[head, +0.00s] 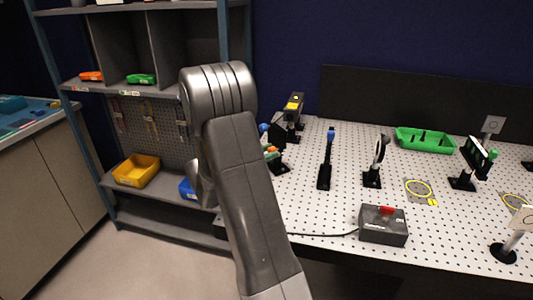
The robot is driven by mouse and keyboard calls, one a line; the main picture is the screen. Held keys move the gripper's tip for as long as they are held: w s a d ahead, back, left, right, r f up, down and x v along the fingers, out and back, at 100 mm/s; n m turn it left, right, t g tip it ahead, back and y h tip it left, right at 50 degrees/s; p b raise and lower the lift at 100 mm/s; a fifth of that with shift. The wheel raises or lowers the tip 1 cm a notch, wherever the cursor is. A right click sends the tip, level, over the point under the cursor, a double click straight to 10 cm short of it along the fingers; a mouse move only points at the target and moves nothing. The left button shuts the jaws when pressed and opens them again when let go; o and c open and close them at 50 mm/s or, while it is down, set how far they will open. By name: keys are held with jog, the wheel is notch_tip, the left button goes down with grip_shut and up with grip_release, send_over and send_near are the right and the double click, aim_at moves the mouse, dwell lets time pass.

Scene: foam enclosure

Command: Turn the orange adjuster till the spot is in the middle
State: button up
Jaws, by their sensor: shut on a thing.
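A dark optic mount (279,131) stands at the left end of the white perforated table, partly behind my arm. A blue knob (264,128) shows at its upper left. A small orange part (270,149), which may be the orange adjuster, shows low beside my forearm with a green bit under it. My arm rises through the middle of the head view and covers the area left of the mount. My gripper is hidden behind the arm, so its hold on anything is not visible. No light spot can be made out.
A black box with a yellow label (294,104) stands behind the mount. Further right are a blue-topped post (326,165), a round optic (378,160), a green tray (425,140) and a grey box with a red switch (383,225). A shelf (150,205) holds bins at left.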

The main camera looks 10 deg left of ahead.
jog(key=shift+f, duration=0.1)
jog(key=m+b, duration=0.1)
jog(key=b, duration=0.2)
jog(key=shift+f+m, duration=0.15)
jog(key=shift+m, duration=0.25)
jog(key=m+b, duration=0.2)
jog(key=b, duration=0.1)
jog(key=shift+f+b, duration=0.1)
jog(key=shift+b, duration=0.3)
jog(key=m+b, duration=0.3)
jog(key=b, duration=0.1)
jog(key=shift+r+m+b, duration=0.2)
jog(key=shift+m+b, duration=0.55)
jog(key=shift+m, duration=0.05)
jog(key=shift+r, duration=0.1)
jog(key=o, duration=1)
